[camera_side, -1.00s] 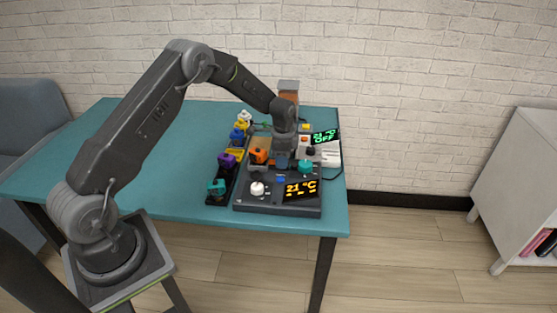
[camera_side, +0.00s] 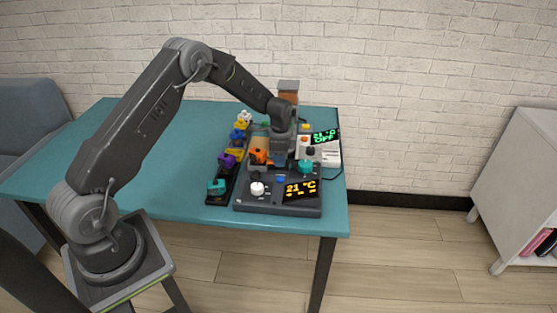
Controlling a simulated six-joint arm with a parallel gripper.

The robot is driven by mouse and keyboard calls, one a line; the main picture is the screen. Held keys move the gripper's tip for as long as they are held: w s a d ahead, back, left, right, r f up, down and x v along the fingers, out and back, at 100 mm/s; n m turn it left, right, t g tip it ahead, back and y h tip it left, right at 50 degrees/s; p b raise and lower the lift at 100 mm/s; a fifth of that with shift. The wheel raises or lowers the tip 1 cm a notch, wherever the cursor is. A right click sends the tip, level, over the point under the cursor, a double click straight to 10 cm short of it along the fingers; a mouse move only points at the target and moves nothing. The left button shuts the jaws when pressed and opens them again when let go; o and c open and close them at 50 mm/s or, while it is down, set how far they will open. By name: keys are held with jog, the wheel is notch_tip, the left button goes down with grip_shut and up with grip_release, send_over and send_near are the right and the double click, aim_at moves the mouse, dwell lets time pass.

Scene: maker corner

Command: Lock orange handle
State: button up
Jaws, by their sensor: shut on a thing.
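The orange handle (camera_side: 258,156) stands near the left side of the dark grey control box (camera_side: 243,203), behind its white knob (camera_side: 257,188). My gripper (camera_side: 272,158) points down over the box, right beside the orange handle. It is shut on the handle as far as I can tell. The fingertips are small and partly hidden behind the handle, so the exact grip is not clear.
A dark strip to the left carries teal (camera_side: 216,187), purple (camera_side: 227,160), yellow and blue pieces. A teal knob (camera_side: 305,166) and an orange-lit display (camera_side: 300,190) are on the box. A white device (camera_side: 328,154) stands behind right. The table's left side is clear.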

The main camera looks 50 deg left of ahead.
jog(key=shift+s+a, duration=0.45)
jog(key=shift+a, duration=0.05)
jog(key=shift+s+a, duration=0.2)
jog(key=shift+s, duration=0.05)
jog(key=o, duration=0.5)
jog(key=shift+o, duration=0.2)
jog(key=shift+r, duration=0.15)
jog(key=shift+r, duration=3.35)
